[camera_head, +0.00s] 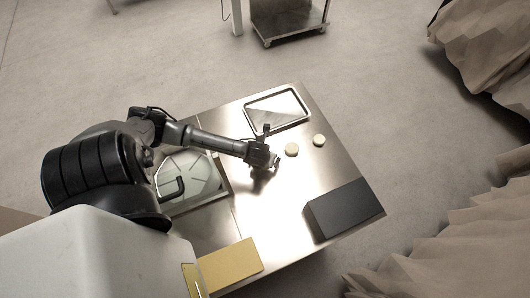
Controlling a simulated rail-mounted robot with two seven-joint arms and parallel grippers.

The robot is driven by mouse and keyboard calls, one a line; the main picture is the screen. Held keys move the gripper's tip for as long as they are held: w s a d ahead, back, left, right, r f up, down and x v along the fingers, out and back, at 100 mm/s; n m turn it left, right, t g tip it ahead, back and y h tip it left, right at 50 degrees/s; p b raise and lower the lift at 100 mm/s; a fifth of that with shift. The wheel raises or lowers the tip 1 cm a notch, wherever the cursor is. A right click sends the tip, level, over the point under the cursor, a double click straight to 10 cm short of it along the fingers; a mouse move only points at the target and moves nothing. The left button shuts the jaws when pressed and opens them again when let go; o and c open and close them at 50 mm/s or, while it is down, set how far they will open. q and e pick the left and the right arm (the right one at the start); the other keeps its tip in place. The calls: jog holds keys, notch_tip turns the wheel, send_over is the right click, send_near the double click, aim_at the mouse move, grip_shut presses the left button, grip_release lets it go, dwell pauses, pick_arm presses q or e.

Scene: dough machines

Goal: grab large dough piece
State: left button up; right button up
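Two pale round dough pieces lie on the steel table. The nearer one (292,149) looks slightly larger than the other (319,140), which lies to its right and a little farther back. My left gripper (277,161) is over the table just left of the nearer dough piece, with a small gap between them in the picture. Its fingers are small and dark, so their opening is unclear. No dough shows in it. My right gripper is not in view.
A metal tray (249,107) lies at the table's back edge. A dark box (343,209) stands at the front right. A yellow board (231,266) is at the front left. A machine with a glassy octagonal top (190,177) is under my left arm. Table (300,180) is bare around the dough.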

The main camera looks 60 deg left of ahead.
pick_arm(q)
jog(key=c, duration=1)
jog(key=shift+c, duration=0.2)
